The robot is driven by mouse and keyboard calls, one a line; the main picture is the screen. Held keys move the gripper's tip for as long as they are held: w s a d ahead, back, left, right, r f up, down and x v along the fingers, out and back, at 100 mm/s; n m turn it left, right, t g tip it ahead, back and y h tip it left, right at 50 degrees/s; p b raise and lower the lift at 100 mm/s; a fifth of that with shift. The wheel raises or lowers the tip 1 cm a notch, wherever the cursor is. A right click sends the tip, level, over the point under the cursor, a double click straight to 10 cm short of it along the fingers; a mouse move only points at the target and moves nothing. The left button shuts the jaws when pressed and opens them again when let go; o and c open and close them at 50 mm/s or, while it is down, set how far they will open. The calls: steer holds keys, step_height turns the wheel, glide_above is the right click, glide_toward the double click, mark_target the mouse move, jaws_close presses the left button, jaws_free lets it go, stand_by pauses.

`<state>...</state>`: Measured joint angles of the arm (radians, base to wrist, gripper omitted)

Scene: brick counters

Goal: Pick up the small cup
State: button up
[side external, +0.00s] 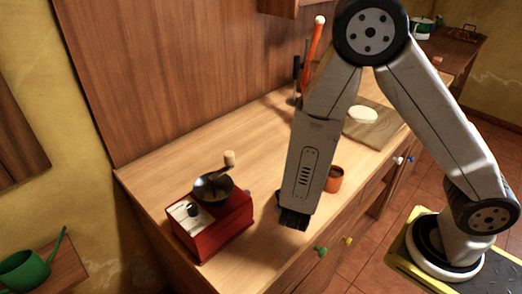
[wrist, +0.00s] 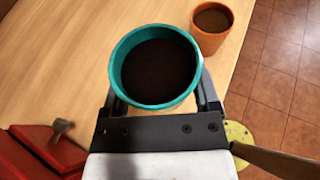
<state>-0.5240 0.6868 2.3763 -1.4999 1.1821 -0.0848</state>
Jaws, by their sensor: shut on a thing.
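My gripper (side external: 294,216) points down over the front part of the wooden counter, right of the red grinder. In the wrist view its two fingers (wrist: 160,88) are shut on a teal cup (wrist: 152,105), one on each side. The teal cup has a round open mouth and a dark brown inside. In the side view my gripper and arm hide it, and I cannot tell whether it is off the counter. An orange cup (wrist: 208,36) with a dark inside stands apart from the gripper, near the counter's edge. It also shows in the side view, right of my arm (side external: 334,181).
A red grinder (side external: 218,232) with a crank stands left of my gripper. A board (side external: 385,128) with a pale round piece (side external: 363,114) lies farther back. The counter (side external: 262,150) is clear behind the grinder. Its front edge has drawers with coloured knobs.

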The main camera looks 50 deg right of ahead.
steer(key=shift+r, duration=1.45)
steer(key=shift+r, duration=5.95)
steer(key=shift+m+t, duration=0.5)
steer(key=shift+m, duration=0.1)
steer(key=w+a+f, duration=0.1)
steer(key=w+a, duration=0.3)
steer(key=a, duration=0.3)
steer(key=w+a+f, duration=0.1)
steer(key=w+a, duration=0.4)
steer(key=a, duration=0.2)
steer(key=w+a+f, duration=0.1)
steer(key=w+a, duration=0.4)
steer(key=a, duration=0.2)
steer(key=shift+w+a+f, duration=0.1)
steer(key=shift+a+f, duration=0.15)
steer(key=shift+f, duration=0.8)
